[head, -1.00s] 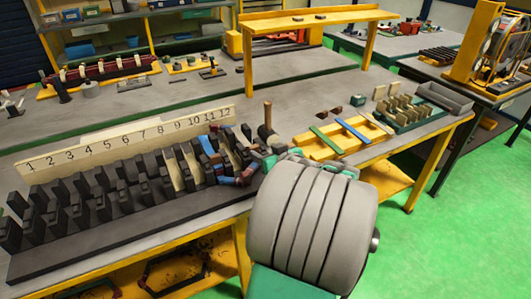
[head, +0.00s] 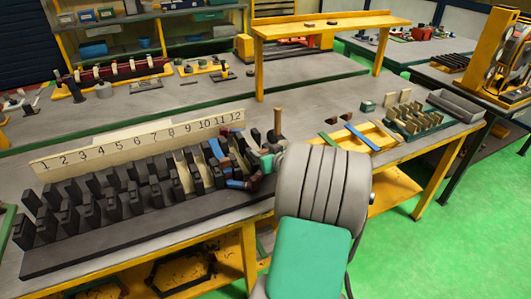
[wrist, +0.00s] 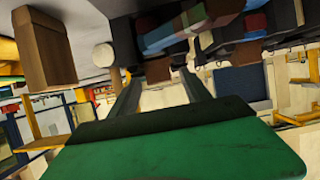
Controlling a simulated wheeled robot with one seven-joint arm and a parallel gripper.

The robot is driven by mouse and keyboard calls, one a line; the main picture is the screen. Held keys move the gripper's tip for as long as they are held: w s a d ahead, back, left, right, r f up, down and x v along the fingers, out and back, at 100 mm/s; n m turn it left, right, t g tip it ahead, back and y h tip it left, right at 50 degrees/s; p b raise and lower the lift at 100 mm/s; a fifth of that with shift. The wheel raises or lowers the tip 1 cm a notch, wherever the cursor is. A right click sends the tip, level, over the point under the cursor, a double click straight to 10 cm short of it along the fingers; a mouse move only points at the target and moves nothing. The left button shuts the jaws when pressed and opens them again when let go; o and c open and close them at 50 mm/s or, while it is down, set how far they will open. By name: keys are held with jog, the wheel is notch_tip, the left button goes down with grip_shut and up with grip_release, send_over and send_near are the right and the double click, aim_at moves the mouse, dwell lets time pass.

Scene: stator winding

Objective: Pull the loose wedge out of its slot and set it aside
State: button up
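The stator block (head: 120,240) lies along the bench's front with a row of dark teeth, under a cream board (head: 140,138) numbered 1 to 12. Cream liners line some slots near 8 and 9. Blue and red-brown coils (head: 236,183) sit at the right-end slots and also show at the top of the wrist view (wrist: 172,35). My gripper (wrist: 160,75) is at the block's right end, partly hidden behind my wrist in the head view. Its fingers stand apart, with small brown pieces between or beyond the tips. I cannot pick out the loose wedge for certain.
An upright wooden handle (head: 278,122) stands just behind my gripper. A yellow tray (head: 352,137) with green and blue strips lies to the right. Beyond it are a green rack (head: 425,127) of cream pieces and a grey bin (head: 458,104). A yellow raised shelf (head: 320,25) stands behind.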

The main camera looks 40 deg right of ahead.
grip_shut()
dwell(0.4)
jog(key=shift+s+a, duration=0.2)
jog(key=shift+s, duration=1.25)
grip_release()
jog(key=shift+w+a, duration=0.15)
jog(key=shift+a, duration=0.05)
